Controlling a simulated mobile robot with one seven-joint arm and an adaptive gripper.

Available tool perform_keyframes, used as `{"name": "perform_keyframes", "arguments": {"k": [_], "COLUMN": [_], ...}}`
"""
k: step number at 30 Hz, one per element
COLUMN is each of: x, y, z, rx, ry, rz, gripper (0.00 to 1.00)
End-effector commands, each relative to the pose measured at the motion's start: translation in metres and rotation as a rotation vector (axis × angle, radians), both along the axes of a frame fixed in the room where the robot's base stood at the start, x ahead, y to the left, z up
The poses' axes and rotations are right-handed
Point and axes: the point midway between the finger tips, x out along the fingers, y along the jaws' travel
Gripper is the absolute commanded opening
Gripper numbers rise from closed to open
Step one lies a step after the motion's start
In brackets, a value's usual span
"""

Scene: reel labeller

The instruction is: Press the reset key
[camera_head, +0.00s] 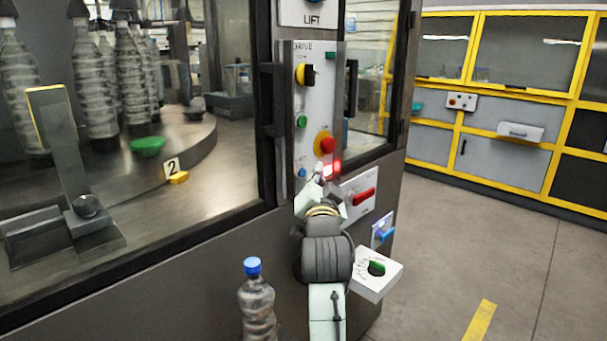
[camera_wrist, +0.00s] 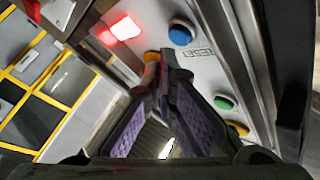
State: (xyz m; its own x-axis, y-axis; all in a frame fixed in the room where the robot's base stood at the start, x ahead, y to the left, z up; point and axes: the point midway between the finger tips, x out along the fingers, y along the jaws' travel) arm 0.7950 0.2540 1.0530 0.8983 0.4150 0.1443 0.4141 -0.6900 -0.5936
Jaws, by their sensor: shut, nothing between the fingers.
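The blue button (camera_head: 302,173) sits low on the pale drive panel (camera_head: 314,90). My gripper (camera_head: 319,170) is just right of the blue button in the head view. In the wrist view my gripper (camera_wrist: 165,62) is shut and empty, its tips close together. A gap shows between the tips and the blue button; I cannot tell the depth.
A red stop button on a yellow collar (camera_head: 326,144) is just above my gripper; its edge (camera_wrist: 150,72) shows beside the fingers. A green button (camera_head: 302,121) and black-yellow knob (camera_head: 305,74) are higher. A red light (camera_head: 332,167) glows nearby. A red handle (camera_head: 363,196) protrudes below.

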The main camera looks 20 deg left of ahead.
Motion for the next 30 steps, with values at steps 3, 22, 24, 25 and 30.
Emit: {"name": "perform_keyframes", "arguments": {"k": [3, 22, 24, 25, 30], "x": [0.0000, 0.0000, 0.0002, 0.0005, 0.0024], "y": [-0.0001, 0.0000, 0.0009, 0.0016, 0.0074], "z": [-0.0001, 0.0000, 0.0001, 0.0002, 0.0004], "rx": [0.000, 0.000, 0.000, 0.000, 0.000], "ry": [0.000, 0.000, 0.000, 0.001, 0.000], "rz": [0.000, 0.000, 0.000, 0.001, 0.001], "gripper": [0.00, 0.00, 0.00, 0.00, 0.00]}}
